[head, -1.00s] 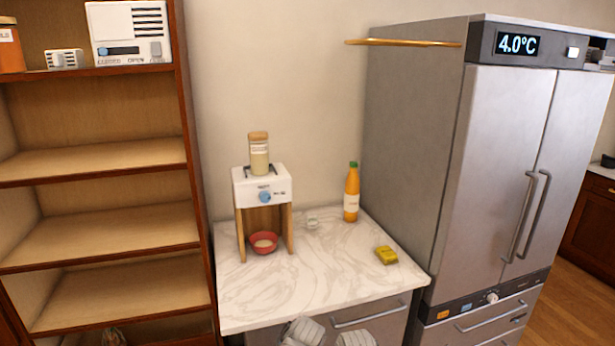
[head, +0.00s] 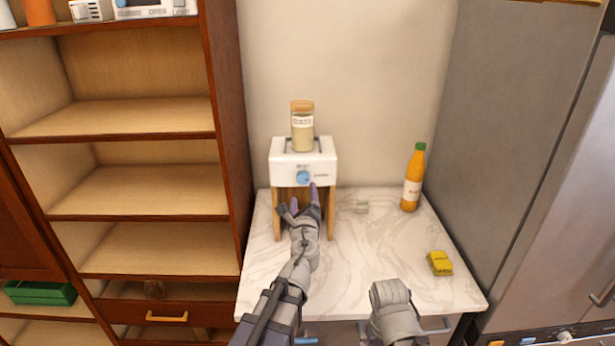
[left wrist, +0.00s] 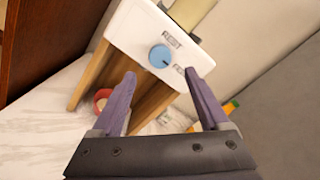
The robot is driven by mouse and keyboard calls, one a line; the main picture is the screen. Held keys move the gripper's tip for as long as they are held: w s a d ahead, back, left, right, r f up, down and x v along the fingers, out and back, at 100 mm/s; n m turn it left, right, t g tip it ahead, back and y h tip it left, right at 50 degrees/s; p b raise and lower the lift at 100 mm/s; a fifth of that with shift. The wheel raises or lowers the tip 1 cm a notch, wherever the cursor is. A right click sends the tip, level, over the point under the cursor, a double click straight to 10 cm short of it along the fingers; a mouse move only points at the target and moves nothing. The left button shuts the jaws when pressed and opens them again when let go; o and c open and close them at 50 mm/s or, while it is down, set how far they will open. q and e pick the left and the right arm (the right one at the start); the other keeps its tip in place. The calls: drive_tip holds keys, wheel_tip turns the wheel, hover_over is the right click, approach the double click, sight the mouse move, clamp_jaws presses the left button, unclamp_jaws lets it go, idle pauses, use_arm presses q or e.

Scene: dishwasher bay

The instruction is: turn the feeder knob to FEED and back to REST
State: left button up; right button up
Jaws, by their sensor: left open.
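The feeder (head: 287,162) is a white box on wooden legs with a jar (head: 302,130) on top. Its blue knob (head: 303,177) is on the front face. In the left wrist view the knob (left wrist: 161,56) has a dark pointer mark and small labels above it and to its right. My left gripper (head: 304,196) is open and empty, just below and in front of the knob. In the left wrist view its fingertips (left wrist: 165,75) are spread, with the knob seen beyond and between them. My right arm shows at the bottom of the head view, but its fingers are not visible.
A red bowl (left wrist: 102,99) sits under the feeder. A shelf unit stands left and a fridge right.

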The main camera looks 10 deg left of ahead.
sight(303, 179)
use_arm(q)
drive_tip(key=shift+x, duration=3.95)
drive_tip(key=shift+s, duration=0.1)
drive_tip(key=shift+c, duration=0.2)
clamp_jaws()
